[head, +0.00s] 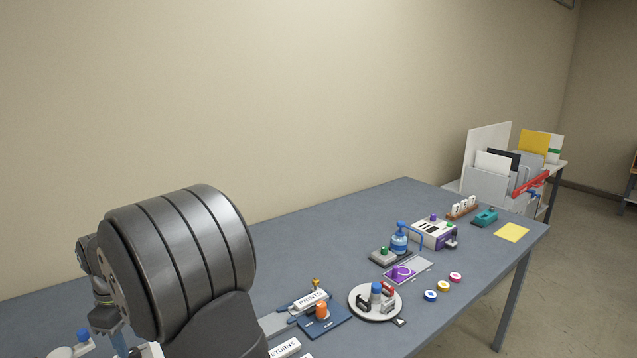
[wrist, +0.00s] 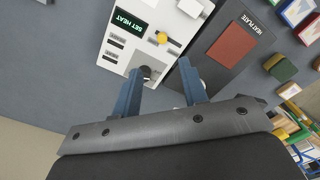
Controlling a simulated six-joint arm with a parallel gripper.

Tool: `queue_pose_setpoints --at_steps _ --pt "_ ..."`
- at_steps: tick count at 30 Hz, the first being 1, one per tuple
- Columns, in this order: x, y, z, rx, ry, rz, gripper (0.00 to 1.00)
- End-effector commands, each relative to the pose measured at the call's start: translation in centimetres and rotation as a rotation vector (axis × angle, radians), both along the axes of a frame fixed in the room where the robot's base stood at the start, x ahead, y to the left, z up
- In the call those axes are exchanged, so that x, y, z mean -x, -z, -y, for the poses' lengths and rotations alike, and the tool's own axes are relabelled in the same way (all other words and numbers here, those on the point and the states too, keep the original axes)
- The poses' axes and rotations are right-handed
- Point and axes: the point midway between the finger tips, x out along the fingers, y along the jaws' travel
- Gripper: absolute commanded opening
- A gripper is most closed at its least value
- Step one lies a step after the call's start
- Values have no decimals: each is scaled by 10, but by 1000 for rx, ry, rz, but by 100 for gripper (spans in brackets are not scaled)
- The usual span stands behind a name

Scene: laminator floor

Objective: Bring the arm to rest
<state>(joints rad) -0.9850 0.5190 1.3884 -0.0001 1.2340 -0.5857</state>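My gripper (wrist: 160,72) shows in the wrist view with its two blue fingers apart. Nothing is held between them. It hangs over the lower end of a white panel (wrist: 120,52) with a green "SET HEAT" display (wrist: 127,22) and a yellow knob (wrist: 167,40). A dark round knob (wrist: 146,72) on the panel appears between the fingers; I cannot tell whether they touch it. In the head view my arm fills the lower left, bent downward, and the gripper end is mostly cut off by the bottom edge.
A dark heat plate (wrist: 232,48) with a brown-red square lies right of the panel. A beige wall stands behind.

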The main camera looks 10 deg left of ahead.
Motion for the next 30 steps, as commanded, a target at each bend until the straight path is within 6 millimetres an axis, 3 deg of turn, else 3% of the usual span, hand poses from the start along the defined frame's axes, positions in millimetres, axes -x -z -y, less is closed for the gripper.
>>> queue_pose_setpoints --at_steps 9,30 --pt "0 -65 0 -3 0 2 40" --pt "7 -69 2 -11 550 24 40"
